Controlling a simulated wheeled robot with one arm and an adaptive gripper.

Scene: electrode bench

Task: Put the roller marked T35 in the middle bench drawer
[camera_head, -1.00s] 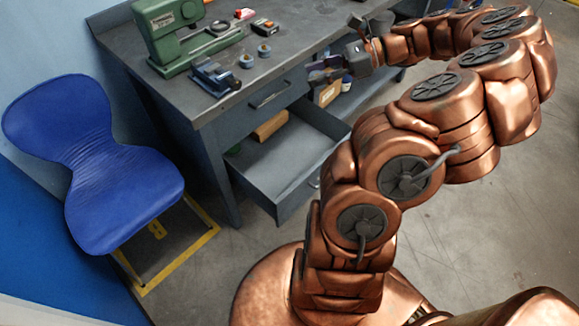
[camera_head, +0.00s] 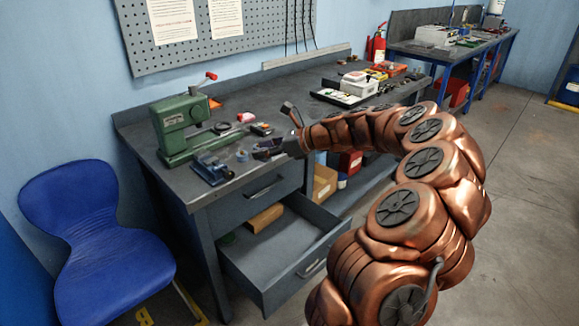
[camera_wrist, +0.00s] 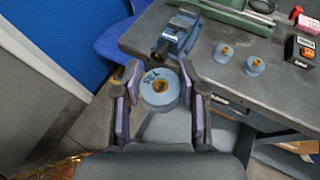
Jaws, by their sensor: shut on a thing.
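The roller marked T35 (camera_wrist: 158,97) is a pale blue disc with a brass-coloured centre. In the wrist view it sits between the purple pads of my gripper (camera_wrist: 160,84), which is shut on it. In the head view my gripper (camera_head: 268,150) is over the bench's front edge, and the roller cannot be made out. Two similar blue rollers (camera_wrist: 223,53) (camera_wrist: 255,66) stand on the bench.
A blue vise (camera_head: 212,169) and a green machine (camera_head: 181,130) stand on the bench (camera_head: 290,98), left of my gripper. A blue chair (camera_head: 90,235) is at the left. A cardboard box (camera_head: 324,184) is right of the open drawer. Most of the open drawer's floor is bare.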

